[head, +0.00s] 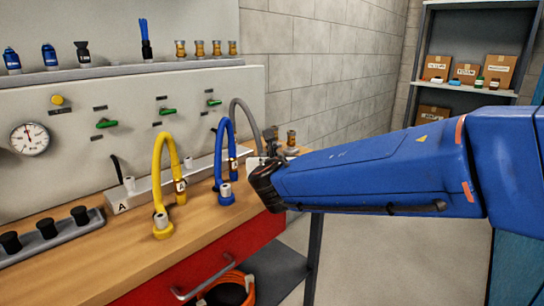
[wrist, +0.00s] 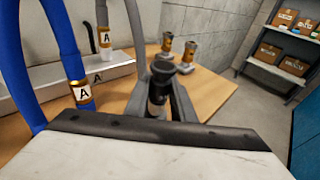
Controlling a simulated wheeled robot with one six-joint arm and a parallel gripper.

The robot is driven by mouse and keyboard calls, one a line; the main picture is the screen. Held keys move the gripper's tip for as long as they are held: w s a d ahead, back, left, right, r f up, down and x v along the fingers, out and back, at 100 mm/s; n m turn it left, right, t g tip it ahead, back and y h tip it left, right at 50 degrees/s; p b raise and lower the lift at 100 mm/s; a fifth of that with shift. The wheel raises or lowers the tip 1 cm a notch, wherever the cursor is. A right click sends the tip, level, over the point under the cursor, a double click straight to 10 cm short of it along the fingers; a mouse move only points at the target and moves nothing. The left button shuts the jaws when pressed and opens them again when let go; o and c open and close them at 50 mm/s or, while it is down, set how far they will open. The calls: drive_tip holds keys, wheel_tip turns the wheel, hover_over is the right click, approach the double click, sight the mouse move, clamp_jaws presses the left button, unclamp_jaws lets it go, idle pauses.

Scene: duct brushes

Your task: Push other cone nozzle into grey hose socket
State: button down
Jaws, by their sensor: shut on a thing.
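In the wrist view a black cone nozzle (wrist: 158,92) with a flared top stands between the two fingers of my gripper (wrist: 160,108), which is shut on it. The grey hose (head: 243,112) arcs up behind the blue hose in the head view. It also shows in the wrist view (wrist: 130,25), just left of the held nozzle. Its free end and socket are hidden behind my gripper, so I cannot tell whether the nozzle touches the socket. In the head view my arm covers most of the gripper. Another black cone nozzle (head: 82,54) stands on the upper ledge.
The yellow hose (head: 159,165) and blue hose (head: 218,140) stand on the wooden bench (head: 120,262), left of my gripper. Brass fittings (wrist: 188,56) stand at the bench's right end. A gauge (head: 30,138) and green valves (head: 107,123) are on the back panel.

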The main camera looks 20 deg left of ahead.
drive_tip(key=shift+f, duration=0.1)
drive_tip(key=c, duration=1.4)
unclamp_jaws()
drive_tip(key=shift+c, duration=0.2)
drive_tip(key=shift+s, duration=0.15)
drive_tip(key=v, duration=1.7)
drive_tip(key=shift+d, duration=0.2)
